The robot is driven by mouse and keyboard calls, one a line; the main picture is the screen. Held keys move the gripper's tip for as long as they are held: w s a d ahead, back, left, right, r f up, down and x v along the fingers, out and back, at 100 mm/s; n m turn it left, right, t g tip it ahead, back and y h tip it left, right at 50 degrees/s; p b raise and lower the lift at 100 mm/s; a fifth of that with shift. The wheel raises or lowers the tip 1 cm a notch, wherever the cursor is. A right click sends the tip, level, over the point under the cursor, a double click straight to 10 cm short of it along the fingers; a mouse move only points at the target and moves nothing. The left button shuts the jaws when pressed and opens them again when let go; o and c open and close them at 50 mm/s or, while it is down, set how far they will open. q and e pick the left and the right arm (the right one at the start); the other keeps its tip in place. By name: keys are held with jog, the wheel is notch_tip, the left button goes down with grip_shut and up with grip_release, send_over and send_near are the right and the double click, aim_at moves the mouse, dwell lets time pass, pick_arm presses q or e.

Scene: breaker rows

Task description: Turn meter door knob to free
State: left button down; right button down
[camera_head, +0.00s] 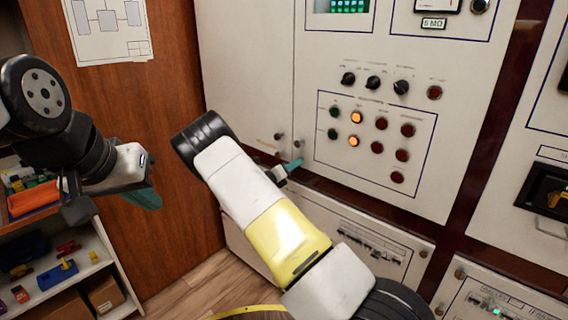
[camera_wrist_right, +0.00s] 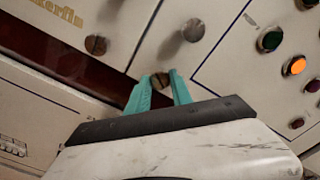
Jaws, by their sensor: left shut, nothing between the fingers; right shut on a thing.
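The knob (camera_wrist_right: 160,79) is a small round metal piece with a slot, at the lower left corner of the panel with the lamps. My right gripper (camera_wrist_right: 162,90) is shut on it, with one teal finger on each side. In the head view my right gripper's teal fingertips (camera_head: 294,164) meet the panel at that corner, and the knob there is hidden. No label tells me whether this knob is the meter door's. My left gripper (camera_head: 146,197) is shut and empty, at the left, away from the panels.
Similar knobs show nearby on the lamp panel (camera_wrist_right: 194,30) and on the left panel's corner (camera_wrist_right: 96,44). Black rotary switches (camera_head: 373,82) and several lamps (camera_head: 354,141) lie up and to the right. A shelf (camera_head: 90,262) with small parts stands at the left.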

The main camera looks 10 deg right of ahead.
jog(key=n, duration=0.6)
jog(key=shift+n, duration=0.3)
dwell(0.4)
jog(key=c, duration=1.1)
grip_release()
jog(key=shift+c, duration=0.2)
jog(key=shift+a, duration=0.1)
